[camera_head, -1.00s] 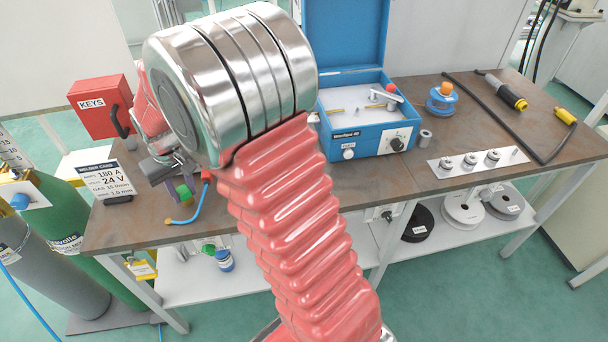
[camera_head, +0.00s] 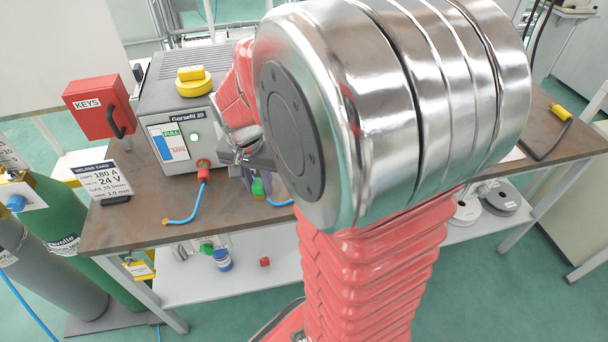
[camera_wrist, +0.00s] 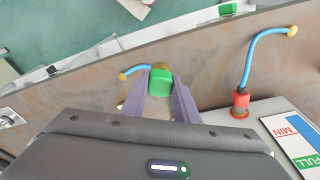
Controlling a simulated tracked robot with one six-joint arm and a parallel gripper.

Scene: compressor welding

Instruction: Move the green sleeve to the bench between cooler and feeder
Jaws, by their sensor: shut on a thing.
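The green sleeve (camera_wrist: 160,83) is between the purple fingertips of my gripper (camera_wrist: 159,88) in the wrist view, which are shut on it. A short blue hose (camera_wrist: 136,69) with a brass end shows right behind it; I cannot tell how they join. In the head view my gripper (camera_head: 256,182) and the green sleeve (camera_head: 258,187) are over the brown bench (camera_head: 135,205), just right of the cooler (camera_head: 178,110). I cannot tell whether the sleeve touches the bench. The feeder is hidden behind my arm in the head view.
A blue hose (camera_head: 192,208) runs from the cooler's red connector (camera_head: 203,164) to the front bench edge. A red key box (camera_head: 100,107) and welder card (camera_head: 103,182) stand left. Small parts, including a blue-capped jar (camera_head: 222,260), are on the lower shelf (camera_head: 185,288).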

